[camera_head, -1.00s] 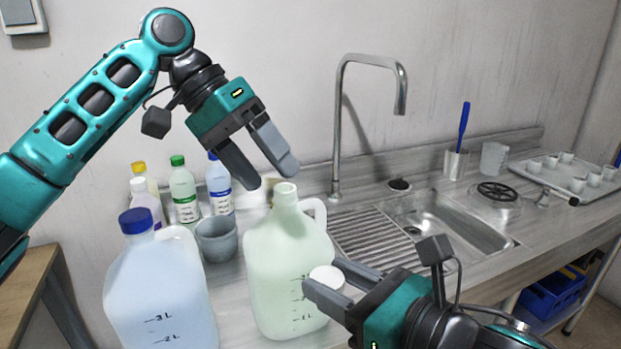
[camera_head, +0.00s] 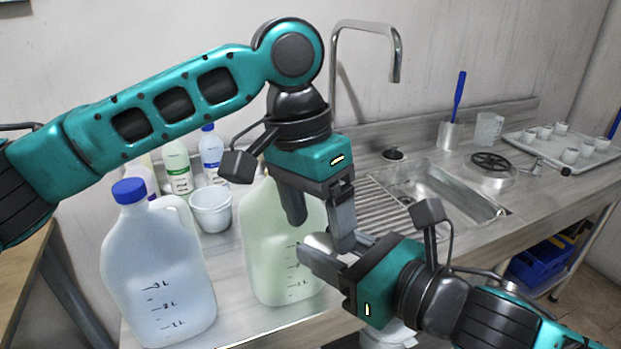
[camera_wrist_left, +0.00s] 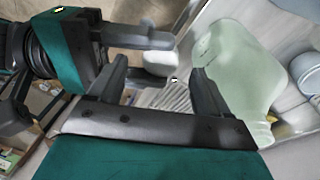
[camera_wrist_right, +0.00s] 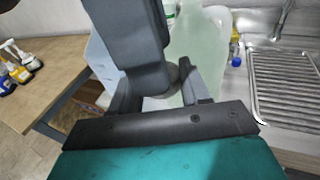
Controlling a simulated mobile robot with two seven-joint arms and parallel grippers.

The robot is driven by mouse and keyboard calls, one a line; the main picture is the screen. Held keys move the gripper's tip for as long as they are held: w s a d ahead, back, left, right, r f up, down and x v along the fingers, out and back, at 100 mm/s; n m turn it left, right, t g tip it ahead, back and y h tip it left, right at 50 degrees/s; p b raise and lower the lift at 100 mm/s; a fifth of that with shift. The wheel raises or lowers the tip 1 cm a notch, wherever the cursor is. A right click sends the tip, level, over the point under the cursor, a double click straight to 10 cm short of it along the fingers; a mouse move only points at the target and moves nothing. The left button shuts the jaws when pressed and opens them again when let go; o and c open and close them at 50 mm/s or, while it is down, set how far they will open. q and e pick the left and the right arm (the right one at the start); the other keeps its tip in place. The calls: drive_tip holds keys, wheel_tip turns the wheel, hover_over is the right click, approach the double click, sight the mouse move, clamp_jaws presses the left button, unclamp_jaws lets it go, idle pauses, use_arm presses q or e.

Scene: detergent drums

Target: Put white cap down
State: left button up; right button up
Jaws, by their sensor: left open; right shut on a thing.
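The white cap (camera_head: 320,243) is held between the fingers of my right gripper (camera_head: 345,255), in front of the pale green drum. The cap also shows in the left wrist view (camera_wrist_left: 160,64). My left gripper (camera_head: 318,222) is open, pointing down, with its fingers close around the cap and the right gripper's tips; I cannot tell whether they touch. The green drum (camera_head: 272,270) stands upright on the counter, its neck hidden behind my left gripper in the head view.
A blue-capped drum (camera_head: 160,270) stands left of the green one. A tray of small cups (camera_head: 560,150) sits far right.

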use_arm(q)
drive_tip(key=shift+d+f, duration=0.25)
drive_tip(key=shift+f, duration=1.05)
drive_tip(key=shift+c, duration=0.2)
drive_tip(key=c, duration=1)
drive_tip(key=shift+c, duration=0.3)
use_arm(e)
drive_tip(key=o, duration=1.1)
